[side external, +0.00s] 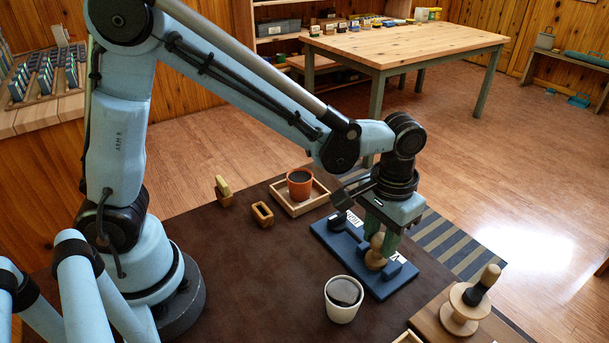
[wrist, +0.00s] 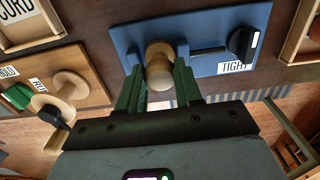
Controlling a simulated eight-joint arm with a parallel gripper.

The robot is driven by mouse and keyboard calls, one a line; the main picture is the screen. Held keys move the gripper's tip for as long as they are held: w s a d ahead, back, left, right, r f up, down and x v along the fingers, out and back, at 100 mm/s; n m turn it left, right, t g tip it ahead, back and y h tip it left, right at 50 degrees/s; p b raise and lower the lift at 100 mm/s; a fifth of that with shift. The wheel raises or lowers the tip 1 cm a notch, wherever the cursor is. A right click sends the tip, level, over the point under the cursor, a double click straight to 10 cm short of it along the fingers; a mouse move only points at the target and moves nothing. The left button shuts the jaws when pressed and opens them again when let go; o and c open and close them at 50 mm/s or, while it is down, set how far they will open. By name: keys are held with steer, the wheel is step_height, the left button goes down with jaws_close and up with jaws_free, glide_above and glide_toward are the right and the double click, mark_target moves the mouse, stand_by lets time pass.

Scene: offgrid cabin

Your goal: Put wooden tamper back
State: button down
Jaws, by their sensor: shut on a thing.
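The wooden tamper (side external: 375,254) is a pale, rounded wooden piece, upright between my gripper's green fingers. My gripper (side external: 381,232) points down over the blue board (side external: 384,288) and is shut on the tamper. In the wrist view the tamper (wrist: 159,66) shows end-on between both fingers (wrist: 159,84), over the edge of the blue board (wrist: 140,36). The tamper's lower end is beside raised blue blocks on the board; I cannot tell whether it rests there or hangs just above.
A white cup (side external: 341,312) stands close in front of the board. An orange cup (side external: 299,187) sits in a wooden tray behind it. Dark tabletop (side external: 250,285) is clear at front left.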

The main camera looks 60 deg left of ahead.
steer(key=c, duration=0.7)
jaws_free()
step_height(320, 180, up, 12)
steer(key=s+a+f+t, duration=0.1)
steer(key=s+a+t, duration=0.1)
steer(key=a, duration=0.3)
steer(key=s+a+f+t, duration=0.1)
steer(key=s+a+t, duration=0.1)
steer(key=a, duration=0.3)
steer(key=s+a+f+t, duration=0.1)
steer(key=s+a+t, duration=0.1)
steer(key=a+t, duration=0.1)
steer(key=shift+s+a+f, duration=0.15)
steer(key=shift+a, duration=0.3)
steer(key=shift+s+a+f, duration=0.1)
steer(key=shift+s+a, duration=0.05)
steer(key=shift+a, duration=0.3)
